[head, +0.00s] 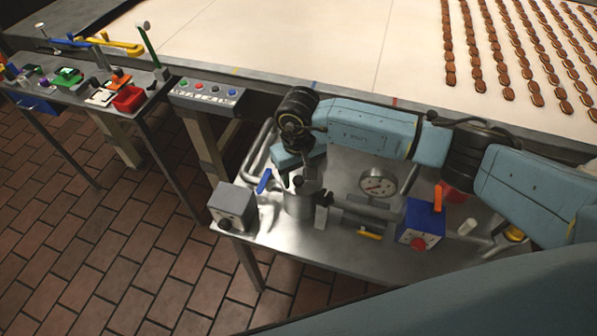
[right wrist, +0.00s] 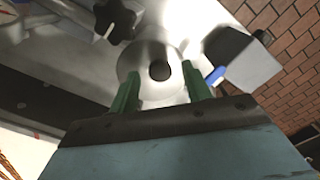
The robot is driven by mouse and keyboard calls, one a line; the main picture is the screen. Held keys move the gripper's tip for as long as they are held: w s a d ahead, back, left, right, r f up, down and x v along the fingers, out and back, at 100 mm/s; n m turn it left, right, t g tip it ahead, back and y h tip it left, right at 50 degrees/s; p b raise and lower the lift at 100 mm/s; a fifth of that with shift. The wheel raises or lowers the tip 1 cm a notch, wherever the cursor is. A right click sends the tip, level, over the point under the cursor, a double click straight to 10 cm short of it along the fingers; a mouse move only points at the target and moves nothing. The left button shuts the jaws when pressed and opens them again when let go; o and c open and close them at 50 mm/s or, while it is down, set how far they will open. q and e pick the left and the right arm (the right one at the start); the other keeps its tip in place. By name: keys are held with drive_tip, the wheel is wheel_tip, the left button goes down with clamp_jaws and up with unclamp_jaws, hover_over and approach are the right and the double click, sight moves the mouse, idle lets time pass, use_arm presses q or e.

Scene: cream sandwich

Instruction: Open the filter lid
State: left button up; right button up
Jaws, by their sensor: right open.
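The filter (head: 298,205) is a short metal cylinder on the steel table, partly hidden behind my right gripper (head: 306,180). In the right wrist view its round pale lid (right wrist: 138,58) carries a dark knob (right wrist: 159,71). My right gripper (right wrist: 160,72) is open, with one green finger on each side of the knob in that view. I see a gap between each finger and the knob; whether the fingers are level with it in depth I cannot tell. The lid appears to be on the filter. My left gripper is not in view.
Close around the filter are a grey box (head: 233,207), a blue-handled valve (head: 264,181), a pressure gauge (head: 377,184), pipes and a blue box with a red knob (head: 420,223). A button panel (head: 208,93) stands left. A conveyor (head: 330,50) with biscuits runs behind.

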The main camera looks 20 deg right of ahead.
drive_tip(key=shift+f, duration=0.25)
clamp_jaws()
drive_tip(key=shift+r, duration=0.1)
